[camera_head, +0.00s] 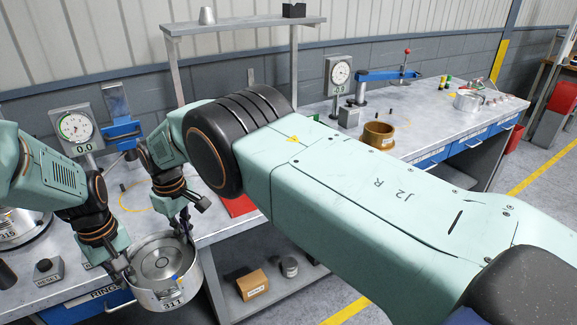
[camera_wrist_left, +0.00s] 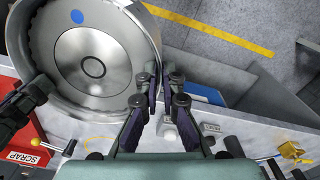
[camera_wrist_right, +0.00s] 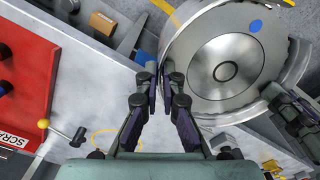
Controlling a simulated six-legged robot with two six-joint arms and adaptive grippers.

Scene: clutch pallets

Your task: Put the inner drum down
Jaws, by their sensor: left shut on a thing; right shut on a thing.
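The inner drum (camera_head: 165,292) is a round silver metal part with a smooth disc face, a dark central ring and a blue dot. It is held face up at the front edge of the near bench, and its underside is hidden. My left gripper (camera_head: 127,277) is shut on its left rim; the drum (camera_wrist_left: 95,55) fills the upper left of the left wrist view. My right gripper (camera_head: 186,222) is shut on the rim at the upper right; the drum (camera_wrist_right: 215,60) also shows in the right wrist view. I cannot tell whether the drum touches the bench.
A yellow circle (camera_head: 135,209) marks the bench top behind the drum. A dial gauge (camera_head: 75,127) and a blue fixture (camera_head: 122,133) stand behind it. A red scrap tray (camera_wrist_right: 30,75) lies to the right. A lower shelf (camera_head: 290,297) holds a box. Another metal part (camera_head: 15,232) sits far left.

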